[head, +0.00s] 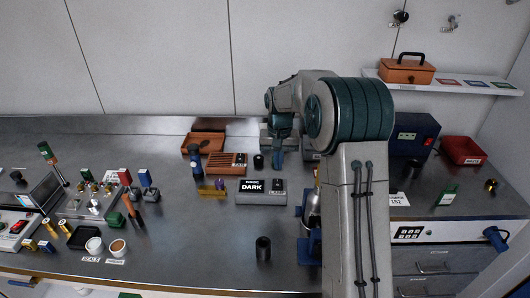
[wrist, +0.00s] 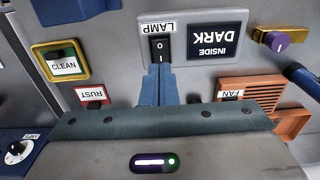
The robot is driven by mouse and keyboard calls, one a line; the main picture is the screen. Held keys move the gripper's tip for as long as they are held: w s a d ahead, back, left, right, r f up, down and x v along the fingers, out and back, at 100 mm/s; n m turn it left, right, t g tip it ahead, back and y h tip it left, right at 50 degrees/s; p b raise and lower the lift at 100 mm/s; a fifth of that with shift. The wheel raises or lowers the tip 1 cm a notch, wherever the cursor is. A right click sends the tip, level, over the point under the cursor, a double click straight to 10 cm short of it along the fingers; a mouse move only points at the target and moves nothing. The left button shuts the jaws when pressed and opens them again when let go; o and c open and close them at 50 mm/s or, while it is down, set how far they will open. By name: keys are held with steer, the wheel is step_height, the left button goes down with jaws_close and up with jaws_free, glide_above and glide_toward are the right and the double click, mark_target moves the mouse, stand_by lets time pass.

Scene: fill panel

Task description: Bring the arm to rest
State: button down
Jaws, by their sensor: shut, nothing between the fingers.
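My arm reaches over the middle of the bench in the head view. My gripper (head: 278,160) points down above the bench, behind the grey lamp box (head: 262,198). In the wrist view my blue fingers (wrist: 158,72) are together and empty. Their tips show right beside the black LAMP rocker switch (wrist: 159,49), and I cannot tell whether they touch it. The switch is marked O and I. The dark display (wrist: 214,41) beside it reads INSIDE DARK.
In the wrist view a CLEAN button (wrist: 64,66) in a yellow frame, a RUST label (wrist: 92,92) and a brown FAN grille (wrist: 253,90) lie close by. In the head view a dark cylinder (head: 263,248) stands in front of the box. Many small items crowd the left.

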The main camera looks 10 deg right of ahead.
steer(key=s+r+n+t, duration=0.1)
steer(key=s+r, duration=0.4)
steer(key=s, duration=0.3)
steer(key=s+r+t, duration=0.1)
steer(key=s+r, duration=0.4)
steer(key=s, duration=0.3)
steer(key=s+f+n+t, duration=0.1)
steer(key=s, duration=1.5)
steer(key=shift+t, duration=0.3)
steer(key=shift+a, duration=0.1)
